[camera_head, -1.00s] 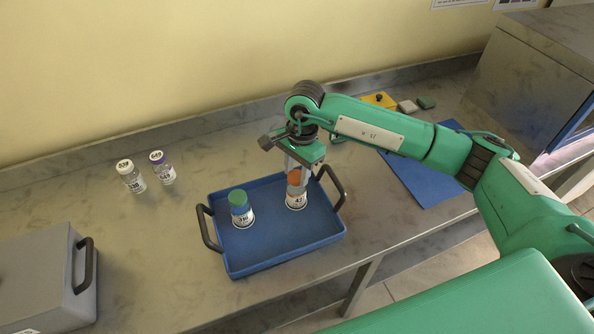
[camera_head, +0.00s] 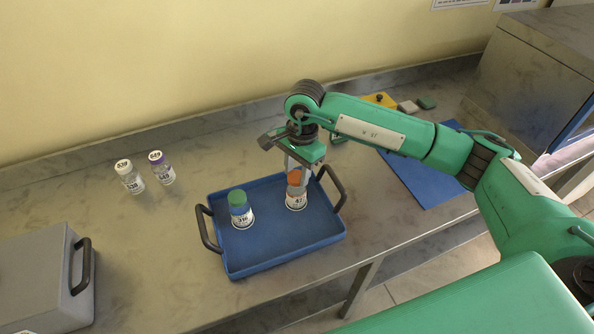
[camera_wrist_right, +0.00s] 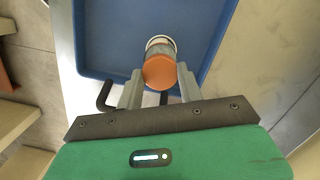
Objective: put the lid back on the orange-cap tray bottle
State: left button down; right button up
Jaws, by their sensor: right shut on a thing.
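The orange-cap bottle (camera_head: 296,201) stands upright in the blue tray (camera_head: 270,260), on its right side. Its orange lid (camera_head: 294,178) sits at the top of the bottle, directly under my right gripper (camera_head: 298,168). In the right wrist view the orange lid (camera_wrist_right: 159,72) lies between the two fingers of my right gripper (camera_wrist_right: 158,85), which is shut on it. Whether the lid is fully seated on the bottle cannot be told. My left gripper is not in view.
A green-capped bottle (camera_head: 240,208) stands in the tray's left part. Two bottles, one white-capped (camera_head: 131,177) and one purple-capped (camera_head: 162,168), stand on the counter at left. A grey box (camera_head: 40,280) is at front left. A blue mat (camera_head: 425,175) lies right of the tray.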

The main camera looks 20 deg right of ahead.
jog(key=shift+f+b, duration=0.2)
jog(key=shift+b, duration=0.85)
dwell(1.2)
dwell(0.3)
jog(key=o, duration=1.5)
jog(key=shift+c, duration=0.2)
jog(key=shift+r, duration=0.15)
jog(key=shift+r+p, duration=0.95)
jog(key=shift+r, duration=2.45)
grip_shut()
